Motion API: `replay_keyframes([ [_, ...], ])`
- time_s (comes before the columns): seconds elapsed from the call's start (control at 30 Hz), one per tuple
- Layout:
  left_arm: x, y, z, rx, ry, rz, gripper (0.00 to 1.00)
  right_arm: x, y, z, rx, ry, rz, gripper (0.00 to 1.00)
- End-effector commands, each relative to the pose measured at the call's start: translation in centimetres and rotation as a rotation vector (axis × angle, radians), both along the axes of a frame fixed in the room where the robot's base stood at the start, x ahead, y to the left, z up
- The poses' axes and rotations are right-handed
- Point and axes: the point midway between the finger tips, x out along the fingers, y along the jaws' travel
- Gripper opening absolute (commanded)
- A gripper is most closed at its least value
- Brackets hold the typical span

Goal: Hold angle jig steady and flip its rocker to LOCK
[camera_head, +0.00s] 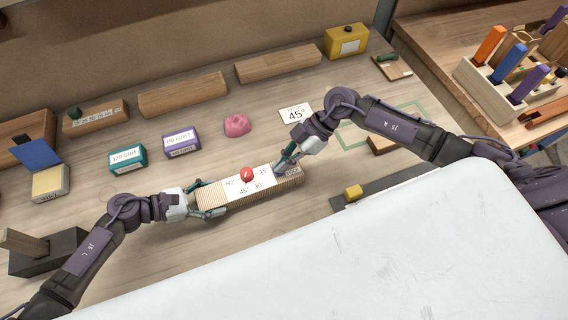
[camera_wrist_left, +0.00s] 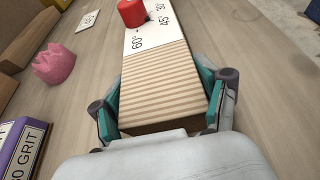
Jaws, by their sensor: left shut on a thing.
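The angle jig (camera_head: 213,194) is a long wooden block with a ribbed end, a white angle scale and a red knob (camera_head: 247,174). It lies on the bench, and its ribbed end also fills the middle of the left wrist view (camera_wrist_left: 157,82). My left gripper (camera_head: 217,198) is shut on the ribbed end, one finger along each side. My right gripper (camera_head: 282,165) is over the other end, beside a small dark-lettered label (camera_head: 292,171). Whether its fingers are open or touching the jig is unclear. I cannot make out the rocker; the right gripper covers part of that end.
A teal grit box (camera_head: 127,159), a purple grit box (camera_head: 182,142) and a pink lump (camera_head: 237,125) stand behind the jig. A 45° card (camera_head: 295,114) lies near my right gripper. A white surface (camera_head: 330,260) fills the front.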

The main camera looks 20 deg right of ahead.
Motion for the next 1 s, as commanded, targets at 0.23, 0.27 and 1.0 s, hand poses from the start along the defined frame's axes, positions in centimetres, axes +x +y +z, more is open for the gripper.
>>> replay_keyframes([
  [0.23, -0.5, -0.1, -0.4, 0.004, 0.005, -0.009, 0.11, 0.6, -0.1, 0.0, -0.003, -0.001, -0.002, 0.00],
  [0.27, -0.5, 0.0, -0.4, 0.004, 0.005, -0.009, 0.11, 0.6, -0.1, 0.0, -0.002, -0.001, -0.002, 0.00],
  [1.0, -0.3, 0.0, -0.5, 0.006, 0.005, -0.004, 0.11, 1.7, -4.6, 8.5, -0.006, -0.005, -0.003, 0.00],
])
